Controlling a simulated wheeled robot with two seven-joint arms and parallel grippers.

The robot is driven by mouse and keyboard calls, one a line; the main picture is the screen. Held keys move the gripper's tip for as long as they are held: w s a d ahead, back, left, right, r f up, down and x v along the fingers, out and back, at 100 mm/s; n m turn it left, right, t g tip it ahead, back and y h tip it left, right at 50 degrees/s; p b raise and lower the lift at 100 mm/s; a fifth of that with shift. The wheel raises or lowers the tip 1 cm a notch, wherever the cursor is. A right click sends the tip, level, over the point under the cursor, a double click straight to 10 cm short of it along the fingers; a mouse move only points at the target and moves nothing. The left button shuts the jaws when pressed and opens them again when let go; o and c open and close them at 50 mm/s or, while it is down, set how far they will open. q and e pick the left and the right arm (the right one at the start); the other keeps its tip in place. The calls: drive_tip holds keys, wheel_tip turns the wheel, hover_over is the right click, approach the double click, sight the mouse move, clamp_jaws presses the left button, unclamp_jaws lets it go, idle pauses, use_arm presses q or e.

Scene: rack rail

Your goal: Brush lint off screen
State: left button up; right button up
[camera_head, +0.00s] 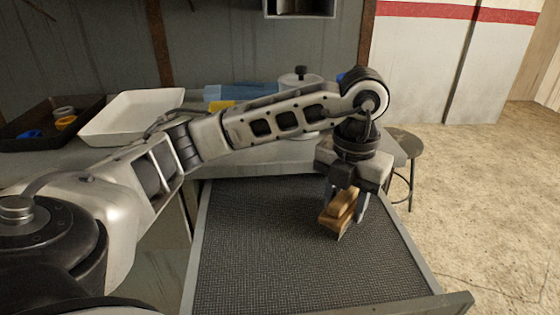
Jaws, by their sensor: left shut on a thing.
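The screen (265,248) is a dark mesh panel in a light grey frame, lying flat in front of me. My left arm reaches across from the left, and my left gripper (346,205) points down over the right part of the screen. It is shut on a wooden brush (341,212), tan and tilted. The brush's lower edge is at or just above the mesh; I cannot tell if it touches. I cannot make out lint on the mesh. My right gripper is not in view.
A grey bench behind the screen holds a white tray (98,132), a dark tray (15,143) with small blue and yellow rings, a blue box (240,92) and a lidded pot (300,78). A round stool (404,143) stands at the right. The floor at far right is clear.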

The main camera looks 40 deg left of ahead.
use_arm(q)
drive_tip(key=r+p, duration=0.2)
drive_tip(key=r, duration=0.1)
drive_tip(key=shift+w+a+r, duration=0.1)
drive_tip(key=shift+a+r, duration=0.05)
drive_tip(key=shift+a, duration=0.05)
drive_tip(key=shift+r+p, duration=0.55)
drive_tip(key=shift+r, duration=0.15)
wheel_tip(320, 180, up, 3)
drive_tip(key=shift+f+p, duration=0.1)
drive_tip(key=shift+p, duration=0.95)
drive_tip(key=shift+r, duration=0.4)
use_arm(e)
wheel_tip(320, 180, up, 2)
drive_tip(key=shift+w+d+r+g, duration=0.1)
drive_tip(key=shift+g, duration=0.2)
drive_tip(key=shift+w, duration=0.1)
